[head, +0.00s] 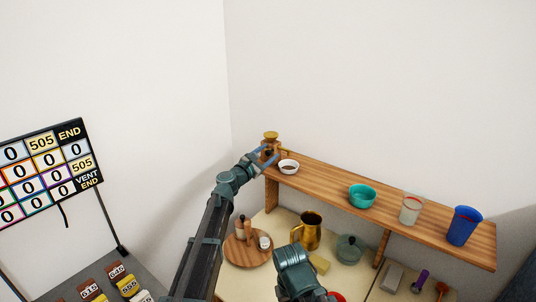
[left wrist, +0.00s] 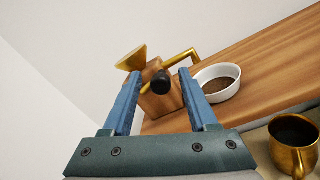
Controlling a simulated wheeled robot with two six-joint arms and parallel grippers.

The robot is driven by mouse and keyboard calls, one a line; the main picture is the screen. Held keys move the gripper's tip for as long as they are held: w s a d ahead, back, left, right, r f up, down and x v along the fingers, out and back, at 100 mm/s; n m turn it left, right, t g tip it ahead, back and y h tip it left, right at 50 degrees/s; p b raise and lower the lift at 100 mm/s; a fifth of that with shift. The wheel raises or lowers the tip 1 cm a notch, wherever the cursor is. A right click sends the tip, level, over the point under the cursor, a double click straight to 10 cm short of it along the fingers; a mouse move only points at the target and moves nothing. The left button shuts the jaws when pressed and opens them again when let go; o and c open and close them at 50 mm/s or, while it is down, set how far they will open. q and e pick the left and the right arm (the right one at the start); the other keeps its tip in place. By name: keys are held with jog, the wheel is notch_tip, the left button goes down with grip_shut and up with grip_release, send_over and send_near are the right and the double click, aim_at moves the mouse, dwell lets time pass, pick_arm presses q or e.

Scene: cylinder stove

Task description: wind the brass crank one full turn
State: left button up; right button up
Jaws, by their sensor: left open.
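A wooden grinder (head: 268,155) with a brass funnel top (head: 271,135) stands at the left end of the wooden shelf. In the left wrist view the grinder (left wrist: 160,106) carries a brass crank (left wrist: 182,58) and a dark round knob (left wrist: 161,82). My left gripper (left wrist: 158,80) is open, its two blue fingers on either side of the knob and crank. Whether either finger touches them I cannot tell. In the head view my left gripper (head: 268,152) is small and partly covers the grinder. My right gripper does not show.
A white bowl of dark grounds (head: 289,167) stands close right of the grinder. Along the shelf (head: 325,178) are a teal bowl (head: 362,196), a pale cup (head: 410,209) and a blue cup (head: 464,226). A brass pitcher (head: 309,231) and a lidded pot (head: 350,249) stand below.

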pick_arm(q)
jog(key=v, duration=1.3)
jog(key=shift+s+a, duration=0.15)
jog(key=shift+s, duration=0.15)
